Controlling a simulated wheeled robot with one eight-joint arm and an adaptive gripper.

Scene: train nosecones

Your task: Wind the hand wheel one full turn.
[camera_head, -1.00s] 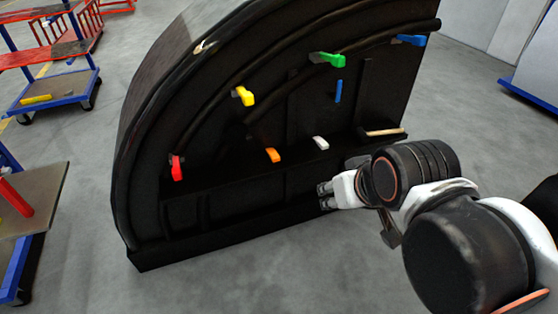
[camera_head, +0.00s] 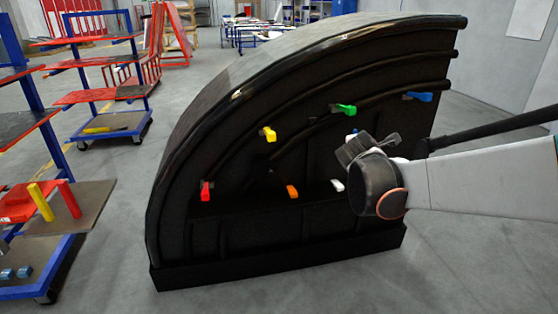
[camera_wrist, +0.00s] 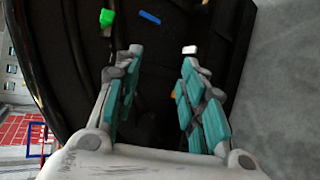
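No hand wheel can be made out in either view. The black nosecone (camera_head: 250,240) stands in the middle of the head view, with small coloured handles on its ribbed face. These are red (camera_head: 206,192), yellow (camera_head: 268,134), green (camera_head: 343,109), blue (camera_head: 418,96), orange (camera_head: 292,191) and white (camera_head: 338,185). My gripper (camera_wrist: 163,62) is open and empty in the wrist view, its teal-padded fingers well apart. The green handle (camera_wrist: 106,18) and the white handle (camera_wrist: 189,49) appear beyond the fingertips. In the head view my arm hides the nosecone's right part.
Blue-framed carts (camera_head: 112,122) with red shelves stand at the left. A nearer cart (camera_head: 85,215) holds yellow and red upright pieces. Grey floor (camera_head: 105,165) is open between the carts and the nosecone. A grey wall (camera_head: 500,45) stands behind at the right.

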